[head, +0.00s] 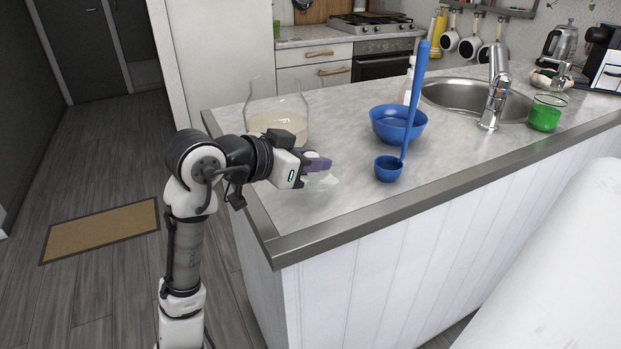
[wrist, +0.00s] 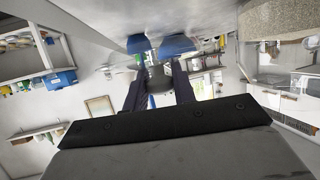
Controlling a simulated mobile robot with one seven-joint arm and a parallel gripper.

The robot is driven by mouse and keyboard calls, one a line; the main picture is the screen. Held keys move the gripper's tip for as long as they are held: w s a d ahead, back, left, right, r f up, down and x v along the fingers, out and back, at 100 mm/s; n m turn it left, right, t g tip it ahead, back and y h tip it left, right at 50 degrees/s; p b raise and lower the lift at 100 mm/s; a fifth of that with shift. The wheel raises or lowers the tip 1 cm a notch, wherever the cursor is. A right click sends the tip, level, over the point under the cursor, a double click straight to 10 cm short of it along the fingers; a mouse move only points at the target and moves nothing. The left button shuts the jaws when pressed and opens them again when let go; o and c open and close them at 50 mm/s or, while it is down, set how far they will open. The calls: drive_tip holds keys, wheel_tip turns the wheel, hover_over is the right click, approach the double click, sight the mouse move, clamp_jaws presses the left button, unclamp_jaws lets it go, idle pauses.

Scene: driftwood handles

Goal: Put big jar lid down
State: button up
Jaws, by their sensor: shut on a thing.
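My gripper (head: 322,163) is over the near left part of the counter, its purple fingers shut on the big jar lid (head: 322,182). The lid is clear glass and only a pale part shows below the fingers. I cannot tell whether it touches the counter. In the wrist view a grey knob-like piece (wrist: 158,80) sits between the two fingers. The big glass jar (head: 278,122) stands behind my gripper to the left, open at the top, with a pale cream filling.
A blue bowl (head: 398,125) and a blue ladle (head: 389,169) with its long handle upright stand to the right of my gripper. Farther right are the sink (head: 470,97) and a glass of green liquid (head: 545,113). The counter (head: 345,205) is bare near its front left edge.

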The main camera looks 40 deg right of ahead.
sight(310, 179)
drive_tip(key=shift+f, duration=2.1)
drive_tip(key=shift+f, duration=0.15)
drive_tip(key=o, duration=1)
drive_tip(key=shift+a+r, duration=0.1)
drive_tip(key=shift+r, duration=0.1)
drive_tip(key=b+v, duration=0.1)
drive_tip(key=v, duration=1.1)
